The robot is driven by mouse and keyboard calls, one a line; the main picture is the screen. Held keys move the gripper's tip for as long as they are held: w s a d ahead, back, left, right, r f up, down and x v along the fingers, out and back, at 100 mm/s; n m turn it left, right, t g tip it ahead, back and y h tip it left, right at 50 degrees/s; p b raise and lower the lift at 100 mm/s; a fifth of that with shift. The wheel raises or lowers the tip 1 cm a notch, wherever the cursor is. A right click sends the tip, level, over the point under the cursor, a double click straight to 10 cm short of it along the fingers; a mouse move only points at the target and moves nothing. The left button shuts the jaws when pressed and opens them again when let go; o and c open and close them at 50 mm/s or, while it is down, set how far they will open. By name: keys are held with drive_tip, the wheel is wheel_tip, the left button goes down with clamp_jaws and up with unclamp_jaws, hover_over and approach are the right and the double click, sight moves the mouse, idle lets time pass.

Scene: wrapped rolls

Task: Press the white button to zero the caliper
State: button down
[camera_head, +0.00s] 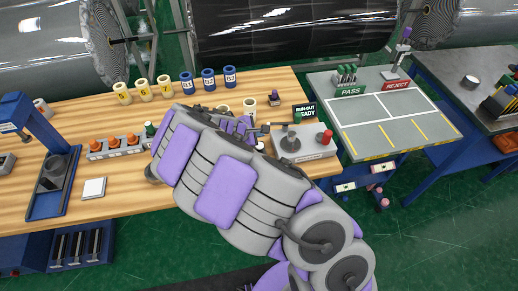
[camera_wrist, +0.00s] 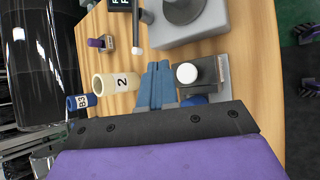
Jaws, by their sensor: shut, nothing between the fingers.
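In the wrist view, a round white button-like cap (camera_wrist: 186,74) sits on a dark grey block with a pale metal plate beside it. This looks like the caliper (camera_wrist: 222,72), though its full shape is cut off by my wrist. My gripper (camera_wrist: 158,66) has its two blue fingers together, shut and empty. The fingertips are just left of the white cap and appear apart from it; their height above the bench is unclear. In the head view my arm hides the cap and the fingers.
A grey fixture (camera_head: 305,145) with a red knob stands right of my arm; its base (camera_wrist: 205,28) lies beyond my fingertips. A cream ring marked 2 (camera_wrist: 118,83) and a blue ring (camera_wrist: 80,101) stand left. The wooden bench (camera_head: 115,205) has free room at front left.

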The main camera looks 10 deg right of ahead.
sight(258, 147)
drive_tip(key=shift+f+b, duration=0.45)
drive_tip(key=shift+f, duration=1.1)
drive_tip(key=shift+f, duration=0.15)
idle(0.7)
drive_tip(key=shift+f, duration=0.15)
drive_tip(key=shift+f+b, duration=0.5)
drive_tip(key=shift+f, duration=0.4)
idle(1.1)
idle(0.4)
drive_tip(key=shift+r+p, duration=1)
drive_tip(key=shift+r, duration=0.3)
drive_tip(key=shift+r+p, duration=1.9)
drive_tip(key=shift+r, duration=0.65)
